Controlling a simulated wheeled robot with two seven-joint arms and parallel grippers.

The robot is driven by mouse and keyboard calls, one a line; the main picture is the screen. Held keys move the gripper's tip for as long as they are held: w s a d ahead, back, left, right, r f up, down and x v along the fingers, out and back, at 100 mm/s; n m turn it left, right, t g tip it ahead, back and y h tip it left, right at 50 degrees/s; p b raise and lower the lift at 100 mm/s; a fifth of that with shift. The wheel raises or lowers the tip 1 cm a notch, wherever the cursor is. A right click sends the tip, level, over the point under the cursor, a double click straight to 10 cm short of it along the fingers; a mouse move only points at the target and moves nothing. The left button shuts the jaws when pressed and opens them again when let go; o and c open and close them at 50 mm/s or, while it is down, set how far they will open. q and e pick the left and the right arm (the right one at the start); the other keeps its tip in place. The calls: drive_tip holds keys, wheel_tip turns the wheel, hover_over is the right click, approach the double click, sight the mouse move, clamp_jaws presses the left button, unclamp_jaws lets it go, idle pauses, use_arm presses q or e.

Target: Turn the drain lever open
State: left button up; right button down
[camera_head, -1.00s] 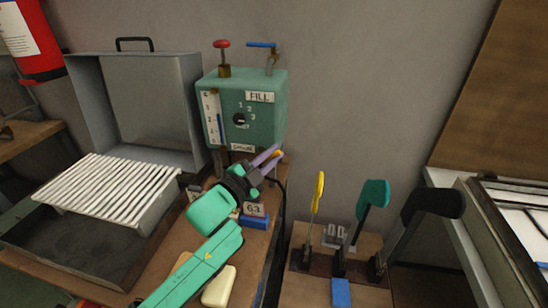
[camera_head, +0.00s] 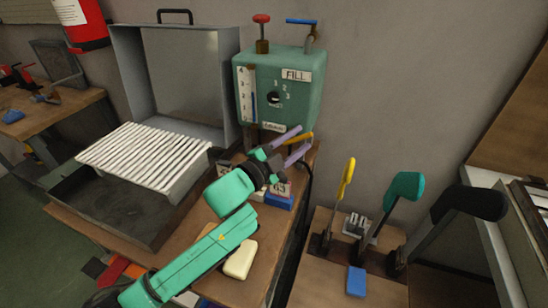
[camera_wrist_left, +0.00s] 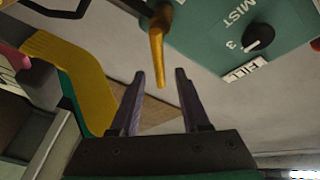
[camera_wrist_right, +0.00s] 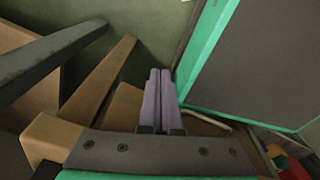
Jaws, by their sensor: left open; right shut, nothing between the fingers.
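The drain lever (camera_head: 300,138) is a small orange handle under the green tank (camera_head: 311,87). In the left wrist view the lever (camera_wrist_left: 158,45) hangs down from the tank, with its tip in line with the gap between my fingers. My left gripper (camera_head: 300,142) is open at the lever, with one purple finger on each side of it in the picture. I cannot tell whether the fingers touch it; how deep it sits between the fingertips (camera_wrist_left: 160,75) is unclear. My right gripper (camera_wrist_right: 158,72) is shut and empty, away from the tank, and outside the head view.
A blue tap lever (camera_head: 301,21) and a red knob (camera_head: 261,18) top the tank. A metal box with an open lid (camera_head: 185,80) and white slatted rack (camera_head: 145,157) stands left. Yellow (camera_head: 347,172), teal (camera_head: 404,190) and black (camera_head: 470,204) levers stand right.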

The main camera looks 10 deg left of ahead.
use_arm(q)
drive_tip(key=b+v, duration=0.2)
drive_tip(key=v, duration=1)
